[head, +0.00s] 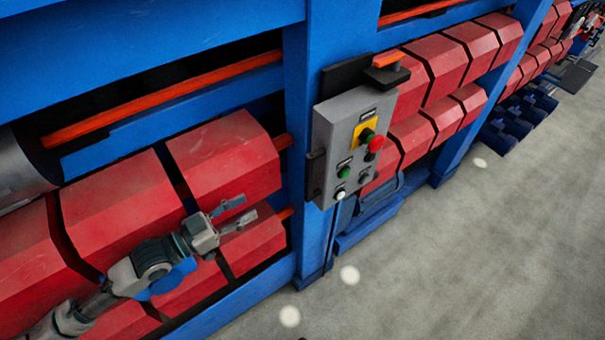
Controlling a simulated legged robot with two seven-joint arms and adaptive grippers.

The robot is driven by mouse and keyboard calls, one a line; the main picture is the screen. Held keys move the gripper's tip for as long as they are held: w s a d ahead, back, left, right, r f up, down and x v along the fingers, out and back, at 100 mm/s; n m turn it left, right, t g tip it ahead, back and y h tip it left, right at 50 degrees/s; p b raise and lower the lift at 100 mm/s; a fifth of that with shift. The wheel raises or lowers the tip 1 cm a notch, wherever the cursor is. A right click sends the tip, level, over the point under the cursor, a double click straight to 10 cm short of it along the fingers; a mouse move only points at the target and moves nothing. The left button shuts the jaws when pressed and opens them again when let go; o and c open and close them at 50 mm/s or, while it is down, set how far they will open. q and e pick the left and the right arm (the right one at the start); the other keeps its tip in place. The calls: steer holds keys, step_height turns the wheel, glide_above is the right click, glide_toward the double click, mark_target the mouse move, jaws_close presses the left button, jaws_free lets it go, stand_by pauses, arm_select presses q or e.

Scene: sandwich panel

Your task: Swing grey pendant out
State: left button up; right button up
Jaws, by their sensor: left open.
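The grey pendant (342,150) is a control box mounted on a blue upright post of the machine, in the middle of the head view. Its face carries a red button on a yellow plate (369,134), green and black buttons, and a white knob at the bottom. A dark bracket (315,174) joins its left side to the post. My left gripper (240,212) is open and empty, to the left of the pendant and a little lower in the picture, apart from it, in front of the red rollers. My right gripper is not in view.
The blue frame post (299,100) stands behind the pendant. Red faceted rollers (222,155) fill the machine on both sides. An orange-topped black block (386,70) sits by the pendant's upper right corner. Grey floor (470,260) at the right is clear.

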arm_select(q)
steer(key=p, duration=0.4)
glide_toward(306, 176)
steer(key=x, duration=0.5)
steer(key=shift+s+d+r, duration=0.1)
steer(key=shift+s+d, duration=0.1)
steer(key=shift+d, duration=0.2)
steer(key=shift+w+d, duration=0.9)
steer(key=shift+w, duration=0.15)
steer(key=shift+w+d+f+p, duration=0.25)
steer(key=shift+w+d+p, duration=0.15)
steer(key=shift+w+d, duration=0.4)
steer(key=shift+d, duration=0.5)
steer(key=shift+c, duration=0.3)
steer(key=shift+d, duration=0.15)
jaws_close()
steer(key=shift+w, duration=0.1)
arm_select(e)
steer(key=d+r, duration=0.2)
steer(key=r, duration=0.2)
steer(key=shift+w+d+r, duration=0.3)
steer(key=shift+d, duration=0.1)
